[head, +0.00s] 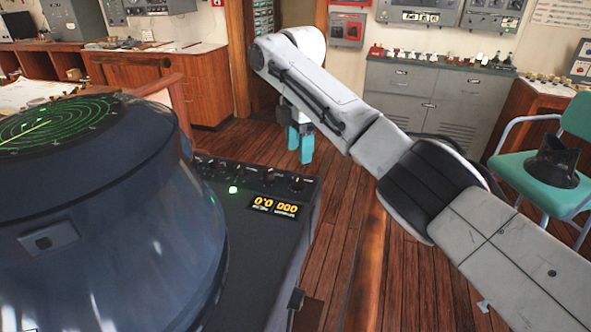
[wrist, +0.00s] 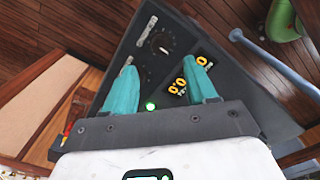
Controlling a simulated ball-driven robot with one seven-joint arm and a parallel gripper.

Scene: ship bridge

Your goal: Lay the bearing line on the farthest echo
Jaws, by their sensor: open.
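The radar screen (head: 50,125) lies at the left of the head view, on top of the dark round console housing (head: 110,220). It shows green rings, a bright line and some faint green marks; I cannot tell which echo is farthest. A panel (head: 240,200) beside it carries several dark knobs, a green light (head: 233,189) and an amber readout (head: 275,206) that looks like 0.0 and 000. My gripper (head: 300,148), with teal fingers, is open and empty above the panel's far end. In the wrist view, a knob (wrist: 161,41) shows beyond the fingertips, and the readout is partly covered by a finger.
A teal chair (head: 560,150) with a dark object on it stands at the right. Grey cabinets (head: 415,95) and wooden desks line the back.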

